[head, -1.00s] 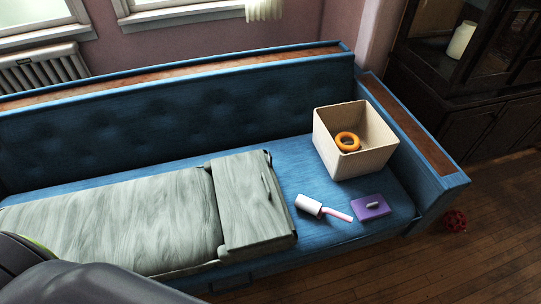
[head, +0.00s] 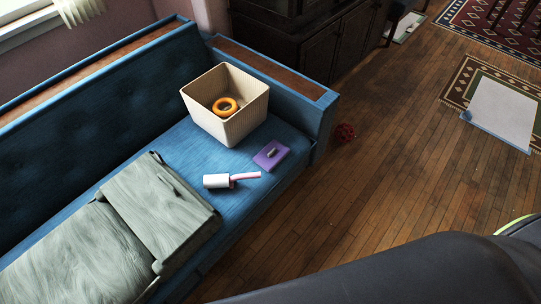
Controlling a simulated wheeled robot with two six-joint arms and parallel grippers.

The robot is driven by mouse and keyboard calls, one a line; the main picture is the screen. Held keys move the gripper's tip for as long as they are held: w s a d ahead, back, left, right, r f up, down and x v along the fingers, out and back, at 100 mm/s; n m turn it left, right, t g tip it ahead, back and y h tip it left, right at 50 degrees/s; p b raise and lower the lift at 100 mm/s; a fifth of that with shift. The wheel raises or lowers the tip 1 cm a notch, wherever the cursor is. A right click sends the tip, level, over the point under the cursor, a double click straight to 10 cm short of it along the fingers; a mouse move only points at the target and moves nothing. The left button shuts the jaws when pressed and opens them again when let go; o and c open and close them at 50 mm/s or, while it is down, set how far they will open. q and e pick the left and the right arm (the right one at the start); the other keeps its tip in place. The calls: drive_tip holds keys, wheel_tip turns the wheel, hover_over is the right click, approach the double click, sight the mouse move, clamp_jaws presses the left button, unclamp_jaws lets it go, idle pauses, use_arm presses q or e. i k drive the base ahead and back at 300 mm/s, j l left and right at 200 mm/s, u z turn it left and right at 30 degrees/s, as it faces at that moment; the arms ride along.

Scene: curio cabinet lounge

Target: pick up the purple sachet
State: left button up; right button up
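The purple sachet (head: 271,155) lies flat on the blue sofa seat in the head view, near the seat's front right corner. A small grey piece sits on top of it. Neither of my grippers shows in the head view. A dark arm link of mine crosses the lower right of the picture, well apart from the sachet.
A lint roller (head: 218,181) with a pink handle lies just left of the sachet. Behind them a cream bin (head: 205,118) holds an orange ring (head: 225,105). A grey-green folded cover (head: 160,205) lies on the blue sofa (head: 190,150).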

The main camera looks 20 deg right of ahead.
sight(269, 157)
drive_tip(key=i+l+u, duration=0.1)
drive_tip(key=l+u, duration=0.4)
drive_tip(key=u, duration=0.25)
drive_tip(key=i+l+u, duration=0.1)
drive_tip(key=l+u, duration=0.15)
drive_tip(key=l, duration=0.95)
drive_tip(key=l+u, duration=0.25)
drive_tip(key=l, duration=1.9)
drive_tip(key=k+l, duration=0.1)
drive_tip(key=l, duration=0.85)
